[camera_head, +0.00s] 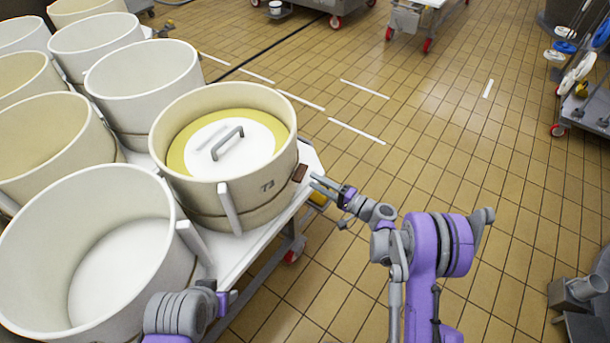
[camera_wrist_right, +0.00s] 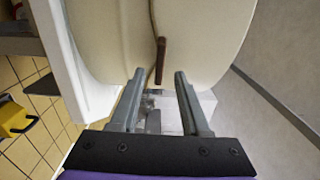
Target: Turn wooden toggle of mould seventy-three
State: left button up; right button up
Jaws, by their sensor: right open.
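Mould seventy-three (camera_head: 262,196) is a round cream vat marked "73", with a yellow-rimmed white lid (camera_head: 245,150) and grey handle inside. Its small brown wooden toggle (camera_head: 300,173) sits on the right side of its wall. In the right wrist view the toggle (camera_wrist_right: 160,60) stands nearly upright in the picture, beyond the fingertips and between their lines. My right gripper (camera_head: 322,186) is open just right of the toggle, apart from it; its two fingers (camera_wrist_right: 159,76) show empty. My left arm shows at the bottom, but its gripper does not.
Several open cream moulds (camera_head: 95,250) crowd the white table (camera_head: 250,247) to the left. A grey upright piece (camera_head: 229,208) stands against the mould's front. Tiled floor (camera_head: 450,150) is free to the right; carts stand farther off.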

aim_at(304, 175)
jog(key=x, duration=0.5)
jog(key=shift+w+a, duration=0.15)
jog(key=shift+a, duration=0.05)
grip_shut()
